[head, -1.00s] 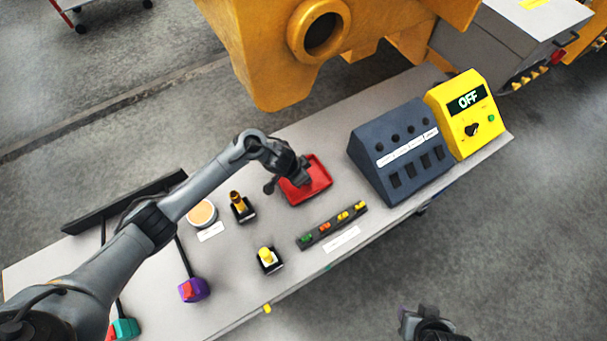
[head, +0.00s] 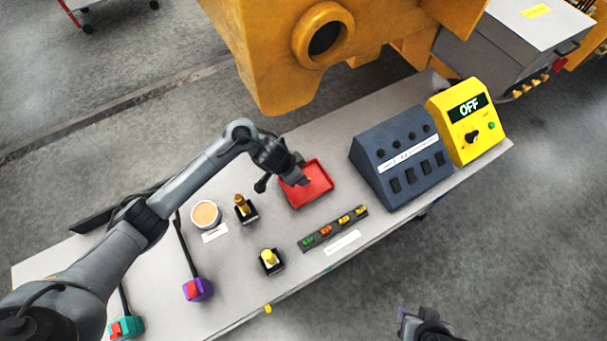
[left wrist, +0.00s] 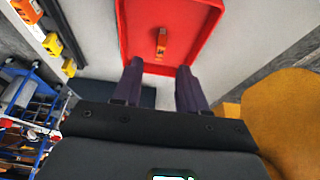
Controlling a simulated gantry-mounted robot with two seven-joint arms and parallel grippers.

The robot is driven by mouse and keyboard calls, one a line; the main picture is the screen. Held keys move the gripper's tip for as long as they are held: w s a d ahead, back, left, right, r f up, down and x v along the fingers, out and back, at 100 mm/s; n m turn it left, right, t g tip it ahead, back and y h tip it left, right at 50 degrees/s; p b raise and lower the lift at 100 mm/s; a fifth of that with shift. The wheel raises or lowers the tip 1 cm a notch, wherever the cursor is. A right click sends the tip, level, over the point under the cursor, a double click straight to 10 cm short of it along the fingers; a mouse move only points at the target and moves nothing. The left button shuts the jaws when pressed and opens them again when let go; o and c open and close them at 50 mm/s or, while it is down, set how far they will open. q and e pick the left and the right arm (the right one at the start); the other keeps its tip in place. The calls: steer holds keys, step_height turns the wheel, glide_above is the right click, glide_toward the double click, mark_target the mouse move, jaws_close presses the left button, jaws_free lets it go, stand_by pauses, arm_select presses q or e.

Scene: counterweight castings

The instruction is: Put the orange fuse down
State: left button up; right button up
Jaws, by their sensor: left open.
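The orange fuse (left wrist: 161,43) lies on the floor of the red tray in the left wrist view. The red tray (head: 318,190) sits on the bench near the middle of the head view; its red rim also shows in the left wrist view (left wrist: 213,22). My left gripper (left wrist: 159,72) is open, its two dark fingers apart and the fuse just beyond their tips, with nothing between them. In the head view the left gripper (head: 299,180) is over the tray's left part and hides the fuse. My right gripper (head: 425,322) is at the bottom edge, off the bench, its jaws unclear.
A rack of coloured fuses (head: 333,227) lies in front of the tray. A dark switch panel (head: 402,155) and a yellow box reading OFF (head: 467,122) stand to the right. Left are fuse holders (head: 245,209), a round cup (head: 205,214) and a purple block (head: 197,289).

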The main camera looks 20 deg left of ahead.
arm_select(q)
steer(key=shift+p+v, duration=0.55)
steer(key=shift+v, duration=1.95)
